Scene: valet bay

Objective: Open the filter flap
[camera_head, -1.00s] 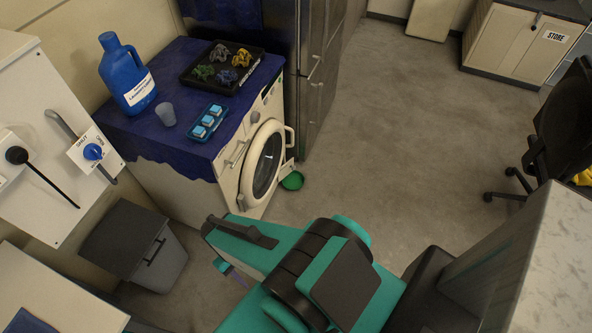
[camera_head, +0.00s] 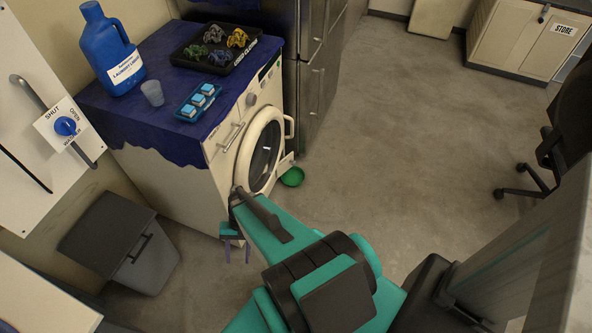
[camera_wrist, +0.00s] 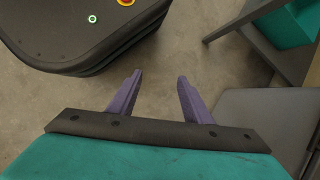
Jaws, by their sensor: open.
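The white washing machine (camera_head: 190,200) stands left of centre in the head view, its round door (camera_head: 264,150) shut. I cannot make out the filter flap for certain; my arm hides part of the lower front. A small pale piece (camera_head: 286,162) shows low at the machine's right, by a green bowl (camera_head: 292,177) on the floor. My gripper (camera_head: 238,252) points down in front of the machine's lower left. In the wrist view my gripper (camera_wrist: 160,78) has its purple fingers spread, with only bare floor between them.
A blue-covered top holds a laundry bottle (camera_head: 108,55), a cup (camera_head: 152,93), a tablet tray (camera_head: 200,103) and a dark cloth tray (camera_head: 212,62). A grey bin (camera_head: 150,262) stands left of the machine. A chair (camera_head: 545,165) is at right. Floor (camera_head: 400,130) beyond is clear.

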